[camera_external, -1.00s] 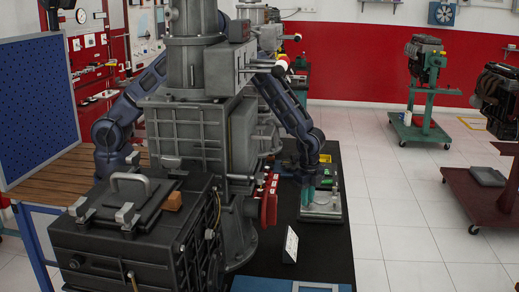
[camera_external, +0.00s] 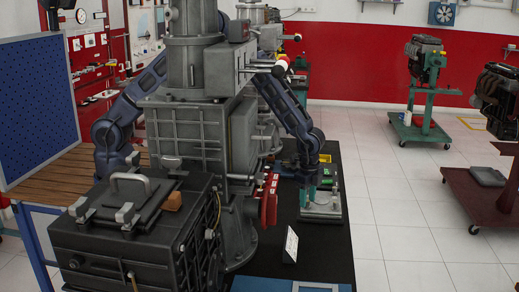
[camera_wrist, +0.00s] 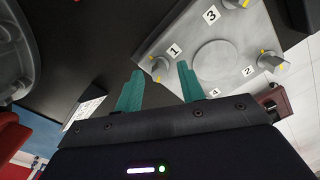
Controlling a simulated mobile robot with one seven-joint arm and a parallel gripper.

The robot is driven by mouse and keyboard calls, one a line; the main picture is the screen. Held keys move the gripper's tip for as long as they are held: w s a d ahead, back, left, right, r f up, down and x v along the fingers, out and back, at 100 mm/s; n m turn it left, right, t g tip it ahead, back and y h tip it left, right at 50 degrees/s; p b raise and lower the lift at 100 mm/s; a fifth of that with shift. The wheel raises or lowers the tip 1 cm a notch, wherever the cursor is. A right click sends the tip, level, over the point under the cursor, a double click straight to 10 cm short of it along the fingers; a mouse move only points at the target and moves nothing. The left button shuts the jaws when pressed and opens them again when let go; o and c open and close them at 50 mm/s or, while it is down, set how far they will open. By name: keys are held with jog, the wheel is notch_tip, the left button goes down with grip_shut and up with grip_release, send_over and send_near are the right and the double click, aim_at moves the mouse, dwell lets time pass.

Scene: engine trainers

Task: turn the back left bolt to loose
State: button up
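A light metal plate (camera_wrist: 195,40) with a round raised middle and number labels 1 to 4 shows in the wrist view. A bolt with a yellow mark (camera_wrist: 158,65) stands by label 1, another (camera_wrist: 268,60) by label 2, and a third (camera_wrist: 241,3) by label 3 at the top edge. No bolt by label 4 shows clearly. My gripper (camera_wrist: 160,68) is open, its teal fingertips apart near the bolt by label 1; contact cannot be told. In the external view my gripper (camera_external: 311,194) is low over the plate (camera_external: 323,213). Which bolt is back left is unclear.
The plate lies on a black bench top (camera_external: 326,254). A small white sign (camera_external: 290,245) stands in front of it. A large grey machine (camera_external: 190,140) with a red part (camera_external: 268,200) stands to the left.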

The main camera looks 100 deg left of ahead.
jog(key=shift+r, duration=0.1)
notch_tip(320, 180, up, 11)
jog(key=shift+f, duration=0.2)
dwell(0.4)
